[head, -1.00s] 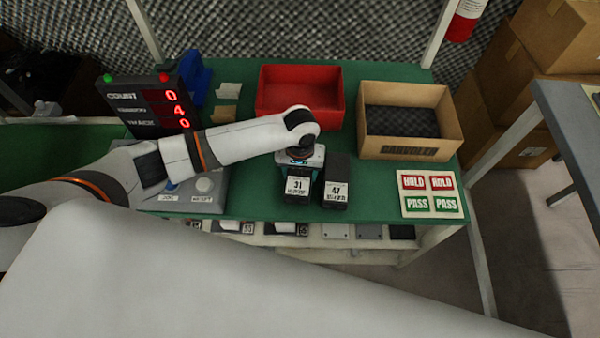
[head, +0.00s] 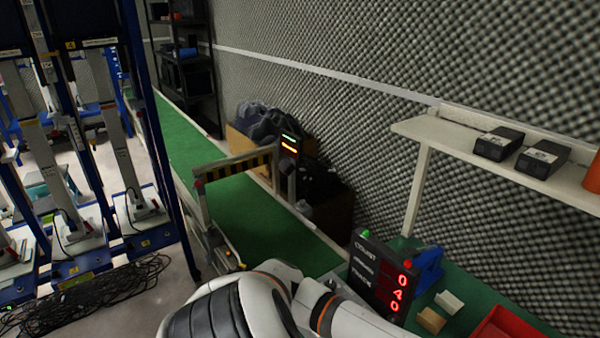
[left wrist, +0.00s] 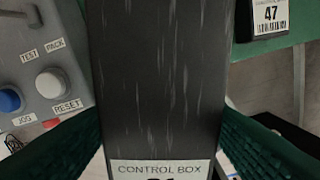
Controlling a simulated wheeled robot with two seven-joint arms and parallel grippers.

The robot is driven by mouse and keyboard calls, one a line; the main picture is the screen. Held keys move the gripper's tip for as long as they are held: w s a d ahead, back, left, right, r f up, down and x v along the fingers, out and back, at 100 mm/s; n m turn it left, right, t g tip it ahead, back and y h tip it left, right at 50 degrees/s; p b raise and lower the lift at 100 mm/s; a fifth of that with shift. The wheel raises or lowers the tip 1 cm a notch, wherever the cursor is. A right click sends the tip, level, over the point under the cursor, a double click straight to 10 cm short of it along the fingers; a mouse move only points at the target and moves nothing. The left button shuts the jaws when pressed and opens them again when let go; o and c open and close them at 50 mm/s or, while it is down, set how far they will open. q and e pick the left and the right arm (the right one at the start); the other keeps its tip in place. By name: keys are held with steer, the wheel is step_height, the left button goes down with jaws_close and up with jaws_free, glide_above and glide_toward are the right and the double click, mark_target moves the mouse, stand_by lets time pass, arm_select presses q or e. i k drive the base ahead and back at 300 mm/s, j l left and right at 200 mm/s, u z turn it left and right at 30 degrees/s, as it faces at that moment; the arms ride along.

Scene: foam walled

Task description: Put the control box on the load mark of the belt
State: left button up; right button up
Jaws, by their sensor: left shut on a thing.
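The control box (left wrist: 160,70) is a dark box with a white "CONTROL BOX" label, large in the left wrist view. The number below the label is cut off by the frame. My left gripper (left wrist: 162,115) is shut on it, with a dark green finger on each side. In the head view the gripper and held box are out of frame; only my arm shows at the bottom. The green belt (head: 240,215) runs away along the wall in the head view, under a black-and-yellow striped gantry. I cannot make out a load mark on it. My right gripper is not in view.
A count display (head: 378,275) stands between the belt and the green bench. A second box marked 47 (left wrist: 269,15) and a button panel (left wrist: 40,65) flank the held box. A wall shelf (head: 460,147) holds two black boxes. Blue racks (head: 130,140) stand left of the belt.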

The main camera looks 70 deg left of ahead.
mark_target(292, 261)
steer(key=j, duration=0.4)
steer(key=k+j+z, duration=0.15)
steer(key=j, duration=0.7)
steer(key=k+j+z, duration=0.1)
steer(key=j, duration=0.25)
steer(key=k+j, duration=0.15)
steer(key=j, duration=0.25)
steer(key=j+z, duration=0.05)
